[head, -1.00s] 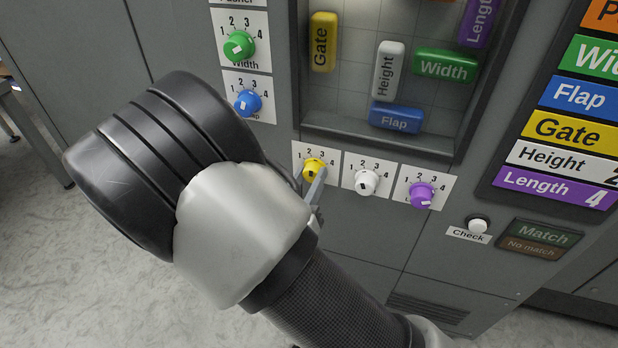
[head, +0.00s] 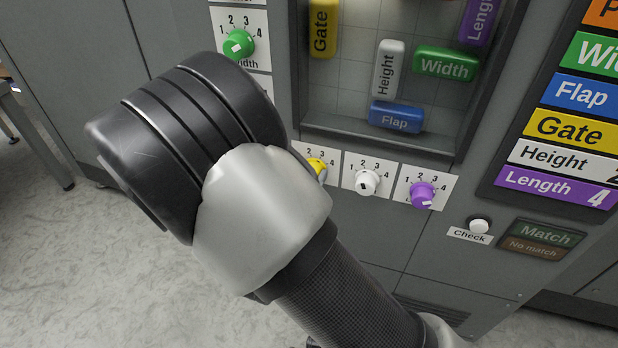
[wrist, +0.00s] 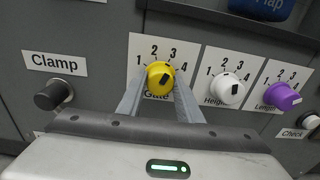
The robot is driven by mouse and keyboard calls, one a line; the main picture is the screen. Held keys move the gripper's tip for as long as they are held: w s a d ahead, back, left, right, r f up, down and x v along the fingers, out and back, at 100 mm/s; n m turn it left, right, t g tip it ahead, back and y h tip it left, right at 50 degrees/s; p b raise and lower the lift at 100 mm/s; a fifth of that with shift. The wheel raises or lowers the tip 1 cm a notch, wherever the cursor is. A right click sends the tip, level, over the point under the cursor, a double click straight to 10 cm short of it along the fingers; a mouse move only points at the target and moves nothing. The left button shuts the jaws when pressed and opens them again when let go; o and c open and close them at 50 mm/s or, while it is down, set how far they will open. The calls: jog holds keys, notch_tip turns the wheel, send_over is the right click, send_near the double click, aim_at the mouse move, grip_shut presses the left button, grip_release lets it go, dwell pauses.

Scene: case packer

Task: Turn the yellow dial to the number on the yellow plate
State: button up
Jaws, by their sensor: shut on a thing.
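The yellow dial (wrist: 158,72) sits on a white scale marked 1 to 4 in the wrist view, with its label partly covered. My gripper (wrist: 160,92) is shut on it, one finger on each side. The dial's dark mark points up and right, on the 3 and 4 side; I cannot tell which number exactly. In the head view the yellow dial (head: 317,165) is partly hidden by my arm. The yellow plate (head: 572,131) reads Gate; its right end is cut off by the picture edge, so no number shows on it.
A white dial (head: 367,182) and a purple dial (head: 422,195) stand close to the right. A white Check button (head: 479,226) is further right. A black Clamp knob (wrist: 53,95) is left of my gripper. A recessed window (head: 345,108) with coloured blocks is above.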

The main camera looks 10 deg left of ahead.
jog(key=o, duration=1)
jog(key=shift+o, duration=0.2)
jog(key=s+a+p, duration=0.1)
jog(key=s+p, duration=0.1)
jog(key=s, duration=1.5)
jog(key=shift+s+a+r, duration=0.15)
jog(key=shift+s+a, duration=0.05)
jog(key=shift+a, duration=0.2)
